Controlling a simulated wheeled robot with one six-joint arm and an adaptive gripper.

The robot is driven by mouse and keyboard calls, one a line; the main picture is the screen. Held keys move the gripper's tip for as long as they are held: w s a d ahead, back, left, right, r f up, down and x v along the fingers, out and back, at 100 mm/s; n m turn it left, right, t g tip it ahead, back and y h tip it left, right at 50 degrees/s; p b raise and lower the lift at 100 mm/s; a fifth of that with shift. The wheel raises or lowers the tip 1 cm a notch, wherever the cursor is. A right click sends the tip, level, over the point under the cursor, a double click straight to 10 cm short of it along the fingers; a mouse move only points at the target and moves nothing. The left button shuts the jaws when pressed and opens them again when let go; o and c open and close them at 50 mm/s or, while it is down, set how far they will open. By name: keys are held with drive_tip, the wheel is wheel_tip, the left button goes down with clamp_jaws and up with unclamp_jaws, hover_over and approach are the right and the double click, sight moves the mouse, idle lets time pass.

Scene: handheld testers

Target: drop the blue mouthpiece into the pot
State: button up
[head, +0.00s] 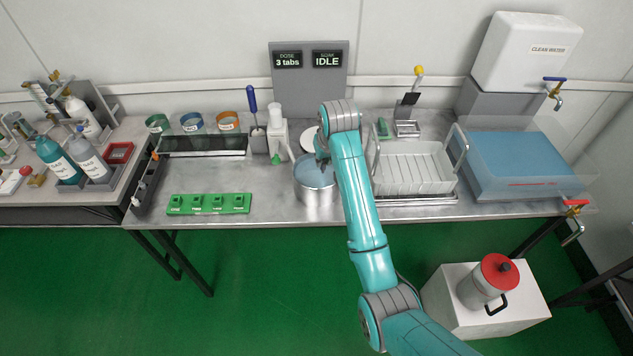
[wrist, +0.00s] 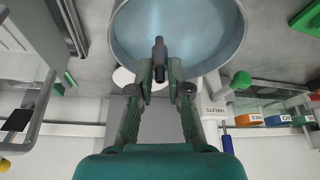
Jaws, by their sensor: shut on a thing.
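The pot (head: 316,196) is a round steel vessel on the bench, filled with pale blue liquid. In the wrist view the pot (wrist: 121,45) fills the top of the picture. My gripper (wrist: 160,76) is shut on a small dark tube, the mouthpiece (wrist: 159,50), which looks dark blue-grey here. The mouthpiece shows against the liquid, inside the outline of the pot's rim; its height above the liquid is hard to tell. In the head view my gripper (head: 322,160) is over the back part of the pot, and my arm hides much of it.
A white dispenser (head: 278,134) stands behind the pot to the left, and a wire basket (head: 415,172) stands to the right. A green block rack (head: 209,204) lies front left. Green, blue (head: 192,123) and orange rings stand at the back left. A blue-topped bath (head: 520,165) is far right.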

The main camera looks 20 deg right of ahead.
drive_tip(key=o, duration=0.8)
drive_tip(key=shift+c, duration=0.2)
drive_tip(key=v, duration=0.7)
drive_tip(key=shift+r, duration=0.2)
drive_tip(key=shift+s, duration=0.15)
